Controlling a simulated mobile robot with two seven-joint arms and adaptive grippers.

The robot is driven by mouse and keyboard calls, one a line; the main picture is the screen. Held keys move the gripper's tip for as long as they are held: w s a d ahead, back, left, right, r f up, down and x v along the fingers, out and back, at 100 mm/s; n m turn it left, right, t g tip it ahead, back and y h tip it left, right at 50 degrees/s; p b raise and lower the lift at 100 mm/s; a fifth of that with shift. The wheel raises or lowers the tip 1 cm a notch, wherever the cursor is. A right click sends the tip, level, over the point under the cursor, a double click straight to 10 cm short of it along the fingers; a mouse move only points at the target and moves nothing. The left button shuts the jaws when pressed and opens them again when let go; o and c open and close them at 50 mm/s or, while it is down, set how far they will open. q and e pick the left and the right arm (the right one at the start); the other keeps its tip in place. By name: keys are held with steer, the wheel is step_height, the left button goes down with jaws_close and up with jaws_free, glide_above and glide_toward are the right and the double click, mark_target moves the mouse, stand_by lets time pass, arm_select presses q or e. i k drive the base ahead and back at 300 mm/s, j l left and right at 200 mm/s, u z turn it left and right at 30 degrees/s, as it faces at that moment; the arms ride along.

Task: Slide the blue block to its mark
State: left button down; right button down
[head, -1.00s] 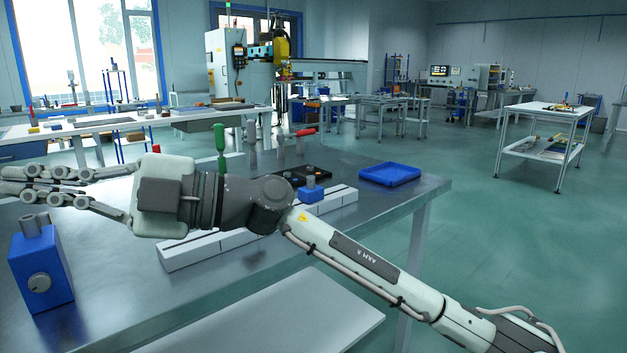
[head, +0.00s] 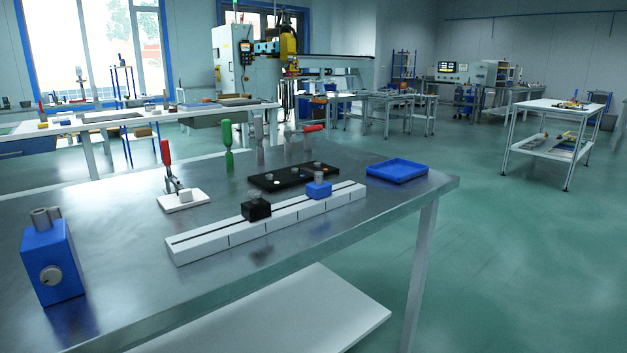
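The blue block (head: 319,190) sits on the white slotted rail (head: 205,247) on the metal table, towards the rail's right end. It has a small grey knob on top. A black block (head: 256,210) sits on the same rail to its left, with a clear gap between them. Dark lines divide the rail's front face into sections; I cannot tell which one is the mark. Neither of my grippers is in the head view.
A blue box with a knob (head: 51,264) stands at the table's left. Behind the rail are a red-handled clamp on a white base (head: 184,201), a black panel (head: 265,181), a green-handled clamp (head: 228,145) and a blue tray (head: 397,171). The table front is clear.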

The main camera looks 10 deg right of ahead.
mark_target(316, 192)
steer(key=i+l+u, duration=0.1)
steer(key=l+u, duration=0.95)
steer(key=l, duration=0.95)
